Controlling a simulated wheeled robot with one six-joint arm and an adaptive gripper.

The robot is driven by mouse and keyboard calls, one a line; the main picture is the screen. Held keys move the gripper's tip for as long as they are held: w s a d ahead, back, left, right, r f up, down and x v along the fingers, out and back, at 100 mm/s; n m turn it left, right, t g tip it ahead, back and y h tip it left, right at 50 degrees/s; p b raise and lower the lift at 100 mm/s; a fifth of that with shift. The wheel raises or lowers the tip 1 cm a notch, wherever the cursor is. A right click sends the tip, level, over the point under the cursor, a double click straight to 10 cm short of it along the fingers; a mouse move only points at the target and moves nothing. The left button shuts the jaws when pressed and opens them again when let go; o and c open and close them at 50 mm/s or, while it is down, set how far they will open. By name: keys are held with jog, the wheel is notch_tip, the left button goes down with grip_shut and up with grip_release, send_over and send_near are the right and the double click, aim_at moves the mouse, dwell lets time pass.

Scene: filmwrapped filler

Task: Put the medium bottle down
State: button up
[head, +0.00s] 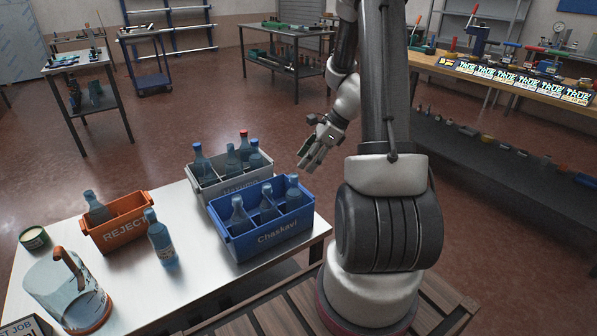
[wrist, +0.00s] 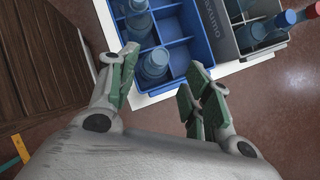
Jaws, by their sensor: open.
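My gripper (head: 312,156) is open and empty, to the right of the crates and above them. In the wrist view its fingers (wrist: 162,85) are spread, with a bottle (wrist: 153,65) in the blue crate (wrist: 190,15) showing beyond and between the tips. In the head view, the blue "Chaskavi" crate (head: 268,240) holds three blue-tinted bottles, one in its right part (head: 293,194). Another bottle (head: 97,208) is in the orange REJECT crate (head: 118,236). I cannot tell which bottle is the medium one.
A grey crate (head: 205,184) with several bottles, one red-capped, stands behind the blue crate. A clear pitcher (head: 65,295) and a green tin (head: 34,238) are on the table's left. Bare white tabletop (head: 195,290) lies at the front. A wooden slatted surface (head: 285,318) adjoins it.

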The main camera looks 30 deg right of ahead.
jog(key=s+a+r+n+h, duration=0.1)
jog(key=s+a+r+n, duration=0.15)
jog(key=r+n, duration=0.2)
jog(key=s+a+r+n+g, duration=0.1)
jog(key=s+a+r+n, duration=0.15)
jog(key=r, duration=0.35)
jog(key=s+a+r+n+h, duration=0.1)
jog(key=s+a+r+n, duration=0.1)
jog(key=s+r+n, duration=0.25)
jog(key=s+a+r+n+t+h, duration=0.1)
jog(key=s+r+n, duration=0.2)
jog(key=s+n, duration=0.3)
jog(key=s+a+r+n+t+h, duration=0.1)
jog(key=s+r+n+h, duration=0.1)
jog(key=s+r+n, duration=0.2)
jog(key=s+n, duration=0.1)
jog(key=n, duration=0.2)
jog(key=shift+s+r+h, duration=0.3)
jog(key=shift+s, duration=0.1)
